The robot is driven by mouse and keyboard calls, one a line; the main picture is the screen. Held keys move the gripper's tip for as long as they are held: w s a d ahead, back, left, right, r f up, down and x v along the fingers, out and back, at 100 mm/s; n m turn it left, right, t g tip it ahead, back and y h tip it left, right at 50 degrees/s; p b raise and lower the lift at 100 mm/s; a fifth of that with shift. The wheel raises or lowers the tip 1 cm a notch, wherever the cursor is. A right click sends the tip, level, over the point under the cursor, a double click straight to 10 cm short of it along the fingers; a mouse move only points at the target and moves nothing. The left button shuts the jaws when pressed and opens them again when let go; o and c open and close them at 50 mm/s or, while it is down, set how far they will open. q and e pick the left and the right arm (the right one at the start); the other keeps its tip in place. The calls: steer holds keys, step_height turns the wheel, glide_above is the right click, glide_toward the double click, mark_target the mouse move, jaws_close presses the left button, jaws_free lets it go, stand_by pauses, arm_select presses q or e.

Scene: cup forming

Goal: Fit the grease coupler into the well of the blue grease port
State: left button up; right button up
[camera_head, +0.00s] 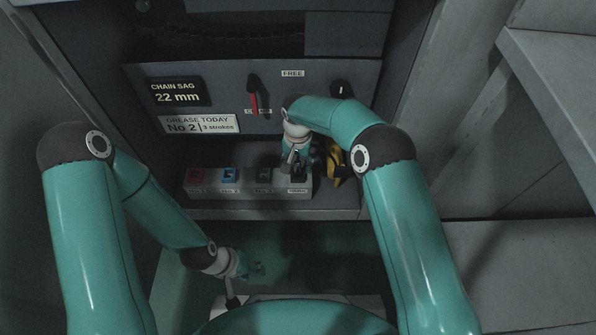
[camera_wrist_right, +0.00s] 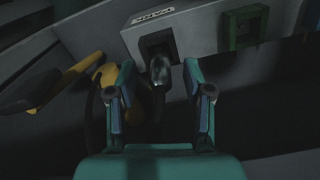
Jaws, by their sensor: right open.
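The blue grease port (camera_head: 229,176) is a square blue-framed well in the grey block's row, between the red port (camera_head: 196,176) and the green port (camera_head: 263,175). The grease coupler (camera_wrist_right: 160,70) is a dark metallic piece at the dark well at the block's right end, under a small label. My right gripper (camera_wrist_right: 161,82) is open, its two fingers on either side of the coupler with gaps visible. In the head view my right gripper (camera_head: 293,158) hangs over the block's right end and partly hides the coupler. My left gripper (camera_head: 257,269) is low at the front; its jaw state is unclear.
A yellow and black tool (camera_head: 336,163) stands right of the block; it also shows in the right wrist view (camera_wrist_right: 75,75). A sign (camera_head: 200,123) reads "GREASE TODAY No 2, 3 strokes". A red lever (camera_head: 253,98) is on the panel above. A grey shelf (camera_head: 560,70) is at right.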

steer(key=shift+f, duration=0.3)
jaws_close()
steer(key=shift+r, duration=0.2)
